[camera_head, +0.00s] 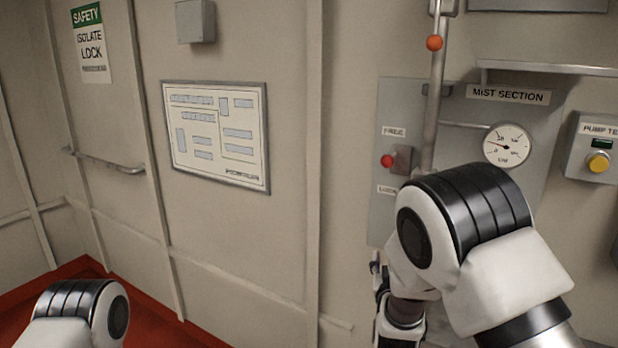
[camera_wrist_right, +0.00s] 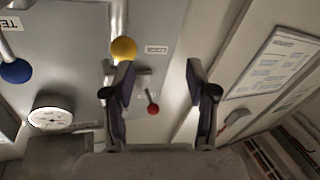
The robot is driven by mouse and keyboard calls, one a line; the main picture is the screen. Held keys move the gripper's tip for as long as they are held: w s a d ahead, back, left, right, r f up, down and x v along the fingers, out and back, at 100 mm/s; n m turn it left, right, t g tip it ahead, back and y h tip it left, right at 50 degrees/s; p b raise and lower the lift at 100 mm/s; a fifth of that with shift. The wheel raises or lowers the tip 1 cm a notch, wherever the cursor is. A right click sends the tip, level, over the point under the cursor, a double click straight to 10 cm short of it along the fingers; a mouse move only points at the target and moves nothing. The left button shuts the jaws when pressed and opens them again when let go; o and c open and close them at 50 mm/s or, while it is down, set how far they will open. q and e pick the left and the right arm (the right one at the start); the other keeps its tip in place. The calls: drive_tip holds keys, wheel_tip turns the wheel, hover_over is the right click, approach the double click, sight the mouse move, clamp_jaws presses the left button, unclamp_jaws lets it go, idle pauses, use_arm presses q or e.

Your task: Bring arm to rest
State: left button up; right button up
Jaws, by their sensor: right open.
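My right arm (camera_head: 470,240) is raised in front of the wall panel in the head view. Its gripper is mostly hidden behind the arm's own links there. In the right wrist view my right gripper (camera_wrist_right: 158,66) is open, with its two fingers wide apart and nothing between them.
The grey mist section panel (camera_head: 385,120) carries a gauge (camera_head: 508,145), a red knob (camera_head: 387,161) and a vertical pipe (camera_head: 435,85). A pump test box (camera_head: 598,150) is at the right. A handrail (camera_head: 105,161) and framed diagram (camera_head: 217,134) are on the left walls.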

drive_tip(key=s+d+f+g+y, duration=0.1)
drive_tip(key=s+f+g, duration=0.2)
drive_tip(key=s+f, duration=0.45)
drive_tip(key=s+d+f+g+y, duration=0.1)
drive_tip(key=s+f+g, duration=0.25)
drive_tip(key=f, duration=0.65)
drive_tip(key=s+d+f+g+y, duration=0.1)
drive_tip(key=s+f+g, duration=0.1)
drive_tip(key=s+f, duration=0.5)
drive_tip(key=s+f+g+y, duration=0.1)
drive_tip(key=s+f+g, duration=0.3)
drive_tip(key=s, duration=0.9)
drive_tip(key=s+f+g+y, duration=0.1)
drive_tip(key=s+f+g, duration=0.4)
drive_tip(key=s, duration=0.7)
drive_tip(key=shift+s+a+f, duration=0.3)
drive_tip(key=shift+s+f, duration=0.05)
drive_tip(key=shift+f, duration=0.45)
drive_tip(key=shift+w, duration=0.1)
